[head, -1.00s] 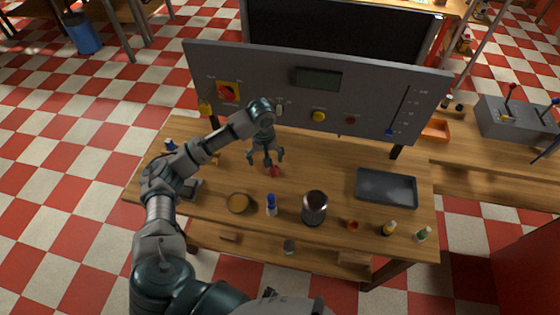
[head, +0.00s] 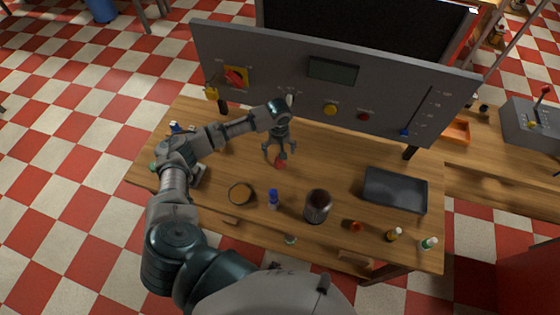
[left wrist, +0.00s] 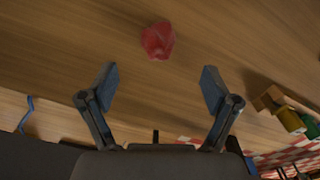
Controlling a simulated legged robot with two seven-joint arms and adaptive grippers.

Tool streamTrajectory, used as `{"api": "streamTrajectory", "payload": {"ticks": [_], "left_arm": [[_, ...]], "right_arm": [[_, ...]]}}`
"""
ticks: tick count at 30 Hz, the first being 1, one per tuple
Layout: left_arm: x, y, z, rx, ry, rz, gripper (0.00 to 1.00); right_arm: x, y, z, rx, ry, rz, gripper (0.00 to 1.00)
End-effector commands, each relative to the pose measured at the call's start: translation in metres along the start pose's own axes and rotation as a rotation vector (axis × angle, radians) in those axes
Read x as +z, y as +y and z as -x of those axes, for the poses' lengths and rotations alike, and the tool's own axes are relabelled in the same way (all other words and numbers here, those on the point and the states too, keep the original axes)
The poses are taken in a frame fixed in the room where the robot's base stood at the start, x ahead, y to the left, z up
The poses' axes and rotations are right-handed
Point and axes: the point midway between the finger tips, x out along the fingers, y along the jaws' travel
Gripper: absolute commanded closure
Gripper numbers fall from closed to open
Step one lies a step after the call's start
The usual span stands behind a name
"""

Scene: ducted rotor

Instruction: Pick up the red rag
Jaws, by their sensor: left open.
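The red rag (head: 281,163) is a small crumpled lump on the wooden table, below the control panel. It also shows in the left wrist view (left wrist: 158,40), beyond the fingertips and roughly centred between them. My left gripper (head: 280,153) is open and empty, pointing down just above the rag; in the left wrist view (left wrist: 158,85) its two fingers are spread wide with bare wood between them. The gripper does not visibly touch the rag. My right gripper is not in view.
A grey control panel (head: 290,75) stands along the table's back. A round dish (head: 241,194), a blue-topped bottle (head: 273,199), a dark metal canister (head: 318,206), small bottles (head: 394,235) and a black tray (head: 396,190) stand nearby. Wood around the rag is clear.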

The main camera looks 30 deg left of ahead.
Motion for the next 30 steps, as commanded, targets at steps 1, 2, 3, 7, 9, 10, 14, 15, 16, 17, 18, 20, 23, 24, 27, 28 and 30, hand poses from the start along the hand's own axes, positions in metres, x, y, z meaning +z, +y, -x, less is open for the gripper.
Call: {"api": "streamTrajectory", "payload": {"ticks": [1, 2, 3, 7, 9, 10, 14, 15, 16, 17, 18, 20, 23, 24, 27, 28, 30], "left_arm": [[0.001, 0.0, -0.004, -0.001, 0.0, 0.0, 0.12], [0.001, 0.0, -0.005, -0.001, 0.0, 0.0, 0.12], [0.001, 0.0, -0.007, -0.001, 0.0, -0.001, 0.12], [0.002, 0.001, -0.022, -0.003, 0.0, -0.001, 0.12], [0.001, 0.003, -0.033, -0.004, 0.001, -0.001, 0.12], [0.001, 0.003, -0.038, -0.004, 0.002, -0.001, 0.12], [0.001, 0.004, -0.054, -0.004, 0.001, -0.002, 0.12], [0.001, 0.003, -0.057, -0.003, 0.002, -0.002, 0.12], [0.001, 0.003, -0.058, -0.002, 0.002, -0.001, 0.12], [0.001, 0.003, -0.059, -0.001, 0.002, -0.001, 0.12], [0.0, 0.002, -0.059, 0.0, 0.002, -0.001, 0.12], [0.0, 0.002, -0.059, 0.0, 0.002, -0.001, 0.12], [0.0, 0.001, -0.059, 0.0, 0.001, -0.001, 0.17], [0.0, 0.001, -0.059, 0.0, 0.001, -0.001, 0.27], [0.0, 0.002, -0.059, -0.001, 0.001, -0.001, 0.52], [0.0, 0.002, -0.059, -0.001, 0.001, -0.001, 0.59], [0.0, 0.002, -0.059, -0.001, 0.001, -0.001, 0.77]], "right_arm": [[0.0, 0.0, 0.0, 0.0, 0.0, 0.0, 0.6], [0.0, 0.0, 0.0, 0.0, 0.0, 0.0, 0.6], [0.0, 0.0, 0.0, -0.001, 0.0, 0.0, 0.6], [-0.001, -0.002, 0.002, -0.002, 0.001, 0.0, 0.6], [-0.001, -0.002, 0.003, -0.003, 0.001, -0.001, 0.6], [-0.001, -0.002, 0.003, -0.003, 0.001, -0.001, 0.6], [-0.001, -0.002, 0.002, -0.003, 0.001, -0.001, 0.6], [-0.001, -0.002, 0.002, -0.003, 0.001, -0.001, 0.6], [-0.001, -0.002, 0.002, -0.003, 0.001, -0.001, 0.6], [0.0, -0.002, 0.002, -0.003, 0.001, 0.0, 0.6], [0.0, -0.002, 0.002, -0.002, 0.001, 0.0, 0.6], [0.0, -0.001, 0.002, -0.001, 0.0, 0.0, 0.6], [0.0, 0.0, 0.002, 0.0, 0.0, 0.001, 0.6], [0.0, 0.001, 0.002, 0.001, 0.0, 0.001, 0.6], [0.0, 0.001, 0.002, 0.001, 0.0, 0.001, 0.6], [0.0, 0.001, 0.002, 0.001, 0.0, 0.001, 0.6], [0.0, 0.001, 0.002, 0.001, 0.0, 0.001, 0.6]]}}
